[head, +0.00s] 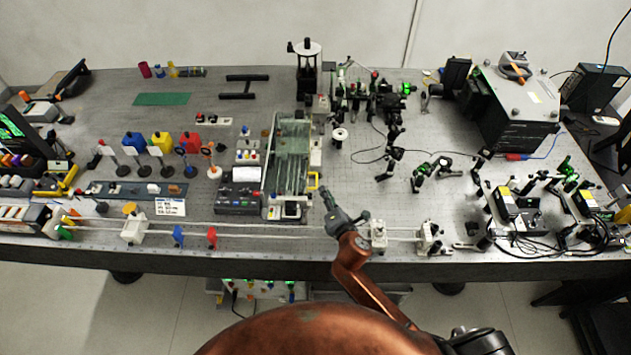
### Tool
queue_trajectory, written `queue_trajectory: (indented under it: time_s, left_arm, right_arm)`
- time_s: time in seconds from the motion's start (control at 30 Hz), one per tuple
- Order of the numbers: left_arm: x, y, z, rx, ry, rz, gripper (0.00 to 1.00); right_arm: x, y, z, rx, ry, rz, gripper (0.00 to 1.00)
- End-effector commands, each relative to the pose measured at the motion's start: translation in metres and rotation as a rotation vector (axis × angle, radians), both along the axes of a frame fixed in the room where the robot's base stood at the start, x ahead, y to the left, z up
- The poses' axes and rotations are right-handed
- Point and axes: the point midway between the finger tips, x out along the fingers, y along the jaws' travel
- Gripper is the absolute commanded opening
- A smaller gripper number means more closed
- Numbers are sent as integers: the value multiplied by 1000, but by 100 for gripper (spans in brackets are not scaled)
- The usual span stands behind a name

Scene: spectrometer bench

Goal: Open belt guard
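A clear, greenish see-through cover (291,150), which looks like the belt guard, lies over a long frame in the middle of the bench. It looks lowered over the long rails inside. A yellow handle (314,180) stands at its right side near the front. My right gripper (326,193) reaches in from the front, just in front and to the right of the yellow handle. It seems apart from the handle. Its fingers are too small to tell whether they are open or shut. My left gripper is not in view.
A grey control box (238,198) stands left of the guard. A white rail with a white mount (378,234) runs along the front edge near my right arm. Dark optics stands (395,140) and cables fill the right side.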

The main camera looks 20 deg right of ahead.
Motion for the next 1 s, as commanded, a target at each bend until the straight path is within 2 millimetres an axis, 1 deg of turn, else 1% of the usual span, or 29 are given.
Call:
queue_trajectory:
  time_s: [0.2, 0.4, 0.5, 0.63, 0.87, 1.0]
  left_arm:
    - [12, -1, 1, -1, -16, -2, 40]
    - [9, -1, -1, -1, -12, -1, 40]
    - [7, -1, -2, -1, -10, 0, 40]
    - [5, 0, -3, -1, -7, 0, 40]
    - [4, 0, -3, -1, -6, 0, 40]
    - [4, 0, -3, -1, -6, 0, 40]
  right_arm:
    - [34, 17, -4, 2, -2, 22, 14]
    - [64, 22, -12, 3, -1, 26, 14]
    - [73, 22, -14, 2, -1, 26, 14]
    - [78, 21, -15, 2, 0, 24, 14]
    - [78, 19, -16, 2, 0, 22, 14]
    - [78, 19, -15, 2, -1, 21, 6]
